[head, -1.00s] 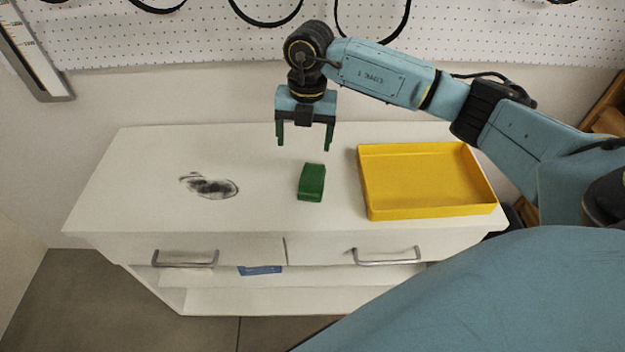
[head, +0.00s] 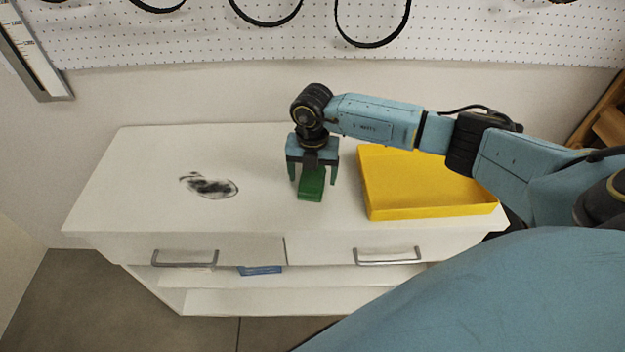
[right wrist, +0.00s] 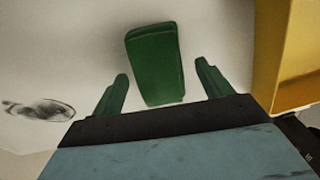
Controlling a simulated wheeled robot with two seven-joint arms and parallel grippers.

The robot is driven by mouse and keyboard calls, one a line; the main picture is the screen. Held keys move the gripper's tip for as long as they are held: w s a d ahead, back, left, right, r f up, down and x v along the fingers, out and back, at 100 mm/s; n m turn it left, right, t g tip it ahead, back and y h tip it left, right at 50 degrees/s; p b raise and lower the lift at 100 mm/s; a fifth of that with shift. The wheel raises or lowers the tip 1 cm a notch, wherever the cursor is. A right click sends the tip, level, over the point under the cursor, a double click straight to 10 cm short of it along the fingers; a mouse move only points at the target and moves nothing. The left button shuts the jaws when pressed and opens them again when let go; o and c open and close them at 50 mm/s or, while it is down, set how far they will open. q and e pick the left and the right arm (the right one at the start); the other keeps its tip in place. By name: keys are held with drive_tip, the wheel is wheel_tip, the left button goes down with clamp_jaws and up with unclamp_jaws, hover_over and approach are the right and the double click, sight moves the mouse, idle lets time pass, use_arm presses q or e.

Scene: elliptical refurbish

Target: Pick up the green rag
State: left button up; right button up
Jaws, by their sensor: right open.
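The green rag (head: 311,187) is a small folded block on the white cabinet top, left of the yellow tray. My right gripper (head: 313,182) is open above it, with a green finger on each side in the head view. In the right wrist view the rag (right wrist: 156,62) lies between and beyond the two fingertips (right wrist: 161,70), with a gap on both sides. The gripper's body hides the far part of the rag in the head view. My left gripper is not in view.
A yellow tray (head: 432,211) stands empty close to the right of the rag. A dark smudge (head: 210,187) marks the white cabinet top (head: 130,200) on the left. The top is otherwise clear. A white pegboard wall (head: 200,40) rises behind.

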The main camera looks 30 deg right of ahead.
sight(313, 177)
drive_tip(key=shift+f, duration=0.45)
drive_tip(key=c, duration=1.1)
drive_tip(key=shift+o, duration=0.2)
drive_tip(key=shift+r, duration=0.1)
wheel_tip(313, 177, up, 10)
